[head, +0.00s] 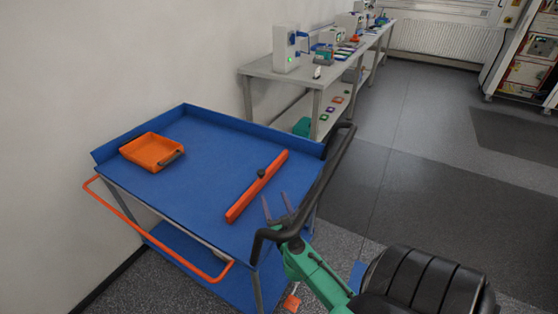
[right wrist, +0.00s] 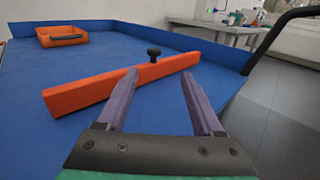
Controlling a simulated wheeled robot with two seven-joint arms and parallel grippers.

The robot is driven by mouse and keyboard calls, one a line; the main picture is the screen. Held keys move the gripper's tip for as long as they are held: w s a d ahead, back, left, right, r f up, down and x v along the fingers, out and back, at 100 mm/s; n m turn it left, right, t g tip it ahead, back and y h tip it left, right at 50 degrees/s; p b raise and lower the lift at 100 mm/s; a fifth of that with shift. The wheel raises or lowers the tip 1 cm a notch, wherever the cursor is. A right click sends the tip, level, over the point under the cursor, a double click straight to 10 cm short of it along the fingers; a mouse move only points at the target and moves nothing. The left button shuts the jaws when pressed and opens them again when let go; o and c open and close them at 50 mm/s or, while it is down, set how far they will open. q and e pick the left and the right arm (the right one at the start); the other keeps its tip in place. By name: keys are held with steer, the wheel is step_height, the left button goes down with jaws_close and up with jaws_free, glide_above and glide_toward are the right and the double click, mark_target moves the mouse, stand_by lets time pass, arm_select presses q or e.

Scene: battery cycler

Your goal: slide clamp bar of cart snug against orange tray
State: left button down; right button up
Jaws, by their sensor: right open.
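The cart (head: 185,197) has a blue top with raised walls. The orange tray (head: 148,153) sits at its far left part, with a dark handle on its right side. The orange clamp bar (head: 248,197) lies across the right part of the top, apart from the tray, with bare blue surface between them. A black knob (head: 261,173) stands on the bar. My right gripper (head: 276,205) is open and empty, just right of the bar. In the right wrist view, the open fingers (right wrist: 160,85) point toward the bar (right wrist: 110,84) and its knob (right wrist: 154,52). My left gripper is not in view.
A black push handle (head: 325,180) rises at the cart's right end, close beside my right arm. An orange rail (head: 150,230) runs along the cart's near left side. A grey bench (head: 290,72) with devices stands behind the cart. Open floor (head: 400,190) lies to the right.

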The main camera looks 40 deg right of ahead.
steer(key=shift+b+v, duration=0.45)
steer(key=shift+v, duration=2)
